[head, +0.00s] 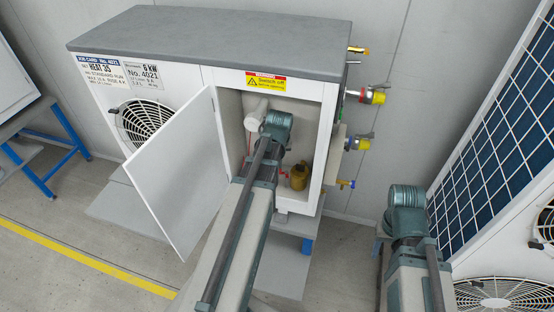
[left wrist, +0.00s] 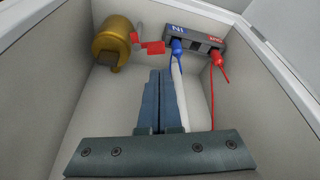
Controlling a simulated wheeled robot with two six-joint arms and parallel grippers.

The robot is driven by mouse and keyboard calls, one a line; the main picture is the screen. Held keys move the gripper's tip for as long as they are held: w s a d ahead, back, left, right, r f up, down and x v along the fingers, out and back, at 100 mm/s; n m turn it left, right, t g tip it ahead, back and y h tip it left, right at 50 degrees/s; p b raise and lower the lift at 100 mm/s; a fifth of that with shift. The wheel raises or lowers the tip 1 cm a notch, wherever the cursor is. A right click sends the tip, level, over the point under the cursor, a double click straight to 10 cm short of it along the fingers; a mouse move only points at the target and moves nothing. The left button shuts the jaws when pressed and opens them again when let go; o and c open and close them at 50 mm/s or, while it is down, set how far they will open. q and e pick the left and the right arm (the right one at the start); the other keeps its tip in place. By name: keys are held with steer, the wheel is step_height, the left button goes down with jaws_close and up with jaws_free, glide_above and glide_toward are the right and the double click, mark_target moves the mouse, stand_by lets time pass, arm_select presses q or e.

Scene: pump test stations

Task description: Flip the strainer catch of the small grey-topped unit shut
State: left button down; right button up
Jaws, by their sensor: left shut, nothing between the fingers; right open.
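The grey-topped white unit (head: 215,45) stands in the middle of the head view with its front door (head: 185,175) swung open. Inside, low on the right, is a brass strainer (head: 298,177), which also shows at upper left in the left wrist view (left wrist: 112,42). The red catch (left wrist: 152,47) sticks out beside the strainer; its exact position is hard to tell. My left gripper (left wrist: 160,72) is shut and empty inside the compartment, its fingertips a little below the catch in the picture and apart from it. My right gripper (head: 405,205) is open, outside the unit at right.
A grey block (left wrist: 197,45) with a blue and a red plug sits beside the catch, their leads hanging near my left fingers. Compartment walls are close around. Valves with yellow caps (head: 378,97) stick out of the unit's right side.

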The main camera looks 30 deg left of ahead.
arm_select(q)
steer(key=b+x, duration=0.4)
steer(key=x, duration=0.1)
steer(key=shift+w+a+f, duration=0.1)
steer(key=shift+f, duration=0.25)
steer(key=shift+s+n, duration=0.3)
steer(key=shift+n, duration=0.5)
steer(key=shift+s+d+n+g+y, duration=0.15)
steer(key=shift+d+n+g+y, duration=0.1)
steer(key=shift+n, duration=0.35)
steer(key=shift+s+d+n+g+y, duration=0.15)
steer(key=shift+n+g+y, duration=0.1)
steer(key=shift+n, duration=0.35)
steer(key=d+n, duration=0.1)
steer(key=n, duration=0.1)
steer(key=s+d+n+g, duration=0.1)
steer(key=n, duration=0.1)
steer(key=shift+s+d+n+y, duration=0.1)
steer(key=shift+s+n+y, duration=0.1)
steer(key=shift+n+y, duration=0.1)
steer(key=shift+s, duration=0.1)
